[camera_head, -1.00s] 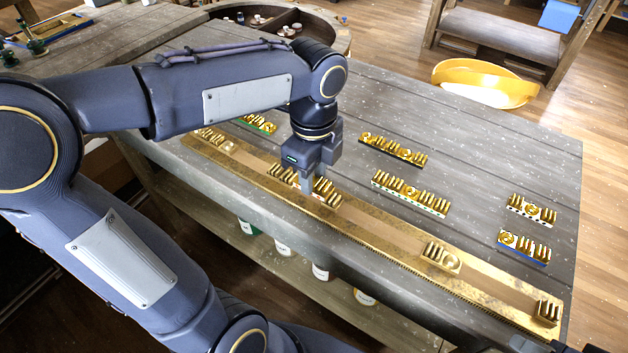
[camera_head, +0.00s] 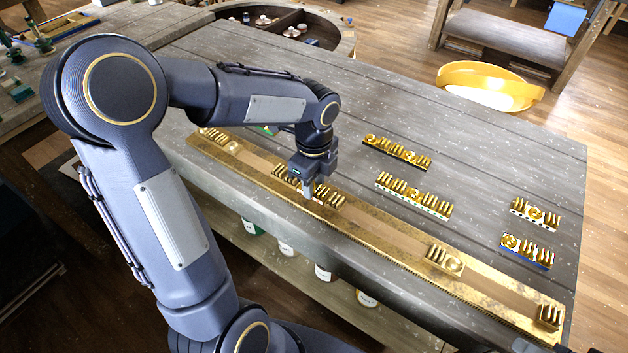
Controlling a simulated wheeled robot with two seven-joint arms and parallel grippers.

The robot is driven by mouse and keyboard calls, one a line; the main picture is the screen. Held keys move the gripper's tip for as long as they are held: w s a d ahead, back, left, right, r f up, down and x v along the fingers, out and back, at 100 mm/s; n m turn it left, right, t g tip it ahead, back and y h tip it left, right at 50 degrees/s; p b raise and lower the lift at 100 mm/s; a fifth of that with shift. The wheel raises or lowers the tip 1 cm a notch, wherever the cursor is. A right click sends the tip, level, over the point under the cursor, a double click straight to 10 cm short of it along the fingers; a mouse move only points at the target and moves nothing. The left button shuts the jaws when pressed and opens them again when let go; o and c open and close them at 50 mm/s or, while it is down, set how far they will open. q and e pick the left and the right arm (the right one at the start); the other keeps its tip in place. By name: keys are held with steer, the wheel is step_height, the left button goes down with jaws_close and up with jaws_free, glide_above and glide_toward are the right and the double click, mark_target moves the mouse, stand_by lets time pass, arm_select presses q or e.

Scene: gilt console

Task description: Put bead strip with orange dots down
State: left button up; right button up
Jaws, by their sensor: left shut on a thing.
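My left gripper (camera_head: 309,193) points down at the front rail and is shut on a gold bead strip (camera_head: 328,196). The strip shows on both sides of the fingers, low over the rail's channel or resting in it; I cannot tell which. Its coloured dots are hidden or too small to make out. The long gilt rail (camera_head: 385,237) runs along the table's front edge. Fixed-looking gold bead pieces sit in it at the far left (camera_head: 219,138), right of the middle (camera_head: 444,260) and at the right end (camera_head: 548,316). Dark parts of my right arm barely show at the bottom right edge.
Other bead strips lie behind the rail: a dark-edged one (camera_head: 397,153), a green-dotted one (camera_head: 413,195), a black-and-white one (camera_head: 535,213) and a blue one (camera_head: 526,251). A green-edged strip (camera_head: 266,130) is mostly hidden by my arm. A yellow bowl-like seat (camera_head: 489,87) stands beyond the table (camera_head: 480,150).

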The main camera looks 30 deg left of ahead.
arm_select(q)
steer(key=shift+f, duration=0.2)
steer(key=o, duration=1)
step_height(320, 180, up, 12)
steer(key=s+d+f+n+t+h, duration=0.1)
steer(key=s+n+t, duration=0.1)
steer(key=s+n, duration=0.3)
steer(key=s+d+f+n+t+h, duration=0.1)
steer(key=s+f+n, duration=0.1)
steer(key=s+n, duration=0.4)
steer(key=s+d+f+n+t+h, duration=0.1)
steer(key=s+d+n+t, duration=0.1)
steer(key=s+n, duration=0.4)
steer(key=shift+f+n+t+h+p, duration=0.2)
steer(key=shift+n+t+h+p, duration=0.15)
steer(key=shift+n, duration=1.45)
